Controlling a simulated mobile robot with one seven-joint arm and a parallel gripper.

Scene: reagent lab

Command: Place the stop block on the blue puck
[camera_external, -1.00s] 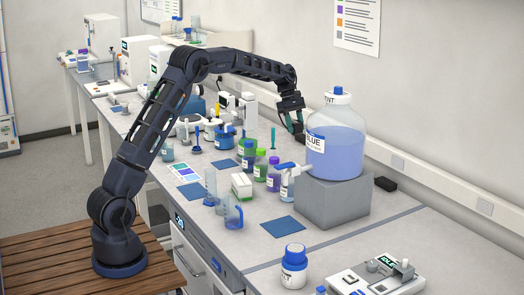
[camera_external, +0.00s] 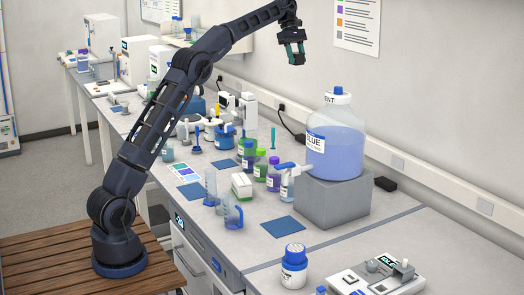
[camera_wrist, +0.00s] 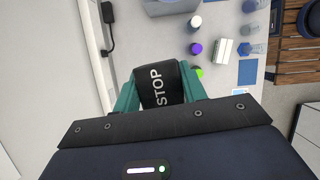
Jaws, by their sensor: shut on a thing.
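My gripper (camera_external: 296,58) is raised high above the bench, fingers pointing down. In the wrist view its teal fingers are shut on the stop block (camera_wrist: 159,86), a black block with white STOP lettering, held between them and clear of the bench. I cannot pick out a blue puck for certain in either view. Blue items on the bench include a round blue container (camera_external: 224,138) and flat dark blue squares (camera_external: 283,227).
A large bottle of blue liquid (camera_external: 336,145) stands on a grey plinth (camera_external: 334,203). Several small bottles (camera_external: 261,165), a white box (camera_external: 242,187) and a blue-capped jar (camera_external: 294,267) stand nearby. A white device (camera_external: 376,277) is at the front right. A small black object (camera_external: 386,184) lies behind the plinth.

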